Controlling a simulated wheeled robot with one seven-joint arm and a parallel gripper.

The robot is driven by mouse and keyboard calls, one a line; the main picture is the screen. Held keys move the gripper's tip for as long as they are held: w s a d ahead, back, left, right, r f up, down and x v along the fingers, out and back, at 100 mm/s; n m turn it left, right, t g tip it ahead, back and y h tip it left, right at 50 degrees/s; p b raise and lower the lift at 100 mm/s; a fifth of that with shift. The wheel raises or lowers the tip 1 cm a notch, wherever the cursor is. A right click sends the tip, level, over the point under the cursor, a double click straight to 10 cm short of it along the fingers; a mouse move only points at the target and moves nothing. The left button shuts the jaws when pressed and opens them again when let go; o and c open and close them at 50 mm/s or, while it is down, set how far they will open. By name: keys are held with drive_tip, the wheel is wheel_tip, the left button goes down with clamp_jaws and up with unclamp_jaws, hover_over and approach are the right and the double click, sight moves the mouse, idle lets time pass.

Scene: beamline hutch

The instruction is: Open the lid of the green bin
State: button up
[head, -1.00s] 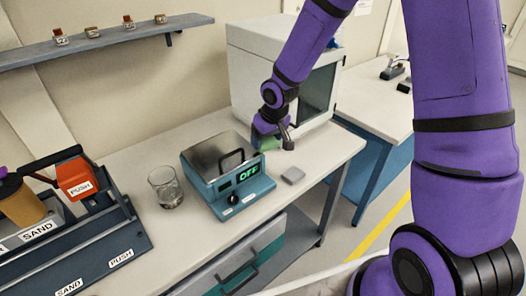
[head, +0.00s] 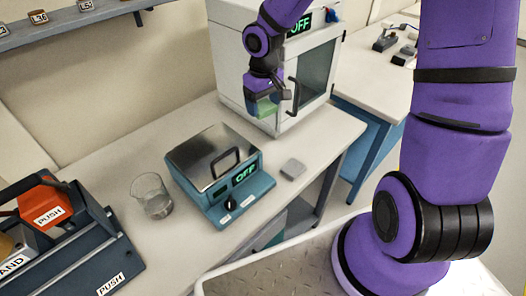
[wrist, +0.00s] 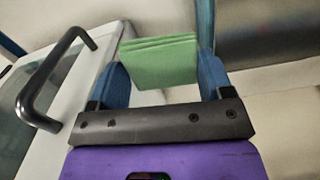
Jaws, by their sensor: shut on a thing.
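My gripper (head: 268,100) is shut on a green folded cloth-like piece (wrist: 160,62). The piece shows layered edges and sits between the two blue fingers in the wrist view. In the head view the gripper hangs above the bench, in front of the white cabinet. No green bin or lid can be made out in either view.
The white cabinet (head: 233,55) has a dark door handle (head: 293,97), close left of my gripper in the wrist view (wrist: 48,78).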

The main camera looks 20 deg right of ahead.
sight(263, 148)
wheel_tip(263, 148, down, 17)
drive_tip(key=shift+f, duration=0.2)
idle(0.4)
drive_tip(key=o, duration=0.8)
drive_tip(key=shift+o, duration=0.2)
drive_tip(key=shift+f, duration=0.15)
